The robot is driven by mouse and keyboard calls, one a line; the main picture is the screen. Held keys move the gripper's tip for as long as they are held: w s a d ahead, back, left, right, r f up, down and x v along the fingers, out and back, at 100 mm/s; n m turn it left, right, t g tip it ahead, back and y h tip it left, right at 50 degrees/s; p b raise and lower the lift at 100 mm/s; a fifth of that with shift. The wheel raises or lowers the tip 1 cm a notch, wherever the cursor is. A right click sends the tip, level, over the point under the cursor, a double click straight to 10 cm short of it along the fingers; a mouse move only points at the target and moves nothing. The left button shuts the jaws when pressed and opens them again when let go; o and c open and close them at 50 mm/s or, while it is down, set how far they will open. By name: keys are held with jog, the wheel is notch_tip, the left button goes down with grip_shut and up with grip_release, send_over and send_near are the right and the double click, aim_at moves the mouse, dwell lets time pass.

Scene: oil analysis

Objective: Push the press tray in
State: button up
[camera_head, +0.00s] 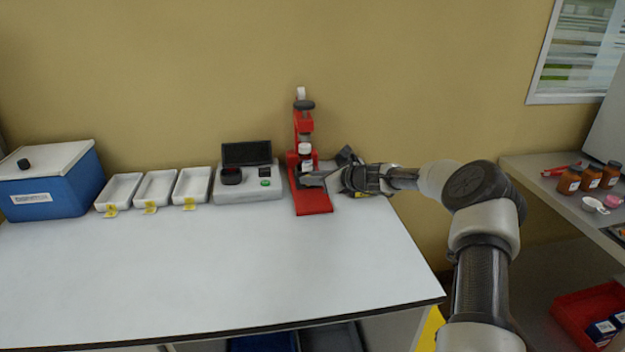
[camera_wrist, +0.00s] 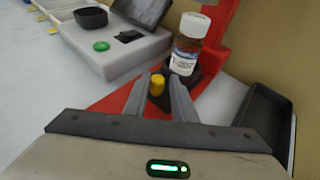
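The red press (camera_head: 303,135) stands at the back right of the white table. A bottle with a white cap and label (camera_wrist: 186,48) is upright in it, on a dark round seat. In the wrist view a yellow knob (camera_wrist: 157,85) stands on a small dark part, which I take to be the press tray (camera_wrist: 154,103), in front of the bottle. My gripper (camera_head: 308,178) reaches in from the right, low over the red base. In the wrist view its fingers (camera_wrist: 160,78) are apart, one on each side of the knob. I cannot tell whether they touch it.
A grey device with a dark screen (camera_head: 248,188) stands left of the press. Three white trays (camera_head: 156,187) and a blue box (camera_head: 50,185) are farther left. A black open bin (camera_wrist: 268,120) is right of the press. The table's front half is clear.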

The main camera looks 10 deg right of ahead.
jog(key=shift+s, duration=0.1)
jog(key=p+v, duration=0.1)
jog(key=v, duration=1.6)
jog(key=shift+r, duration=0.15)
jog(key=shift+d, duration=0.1)
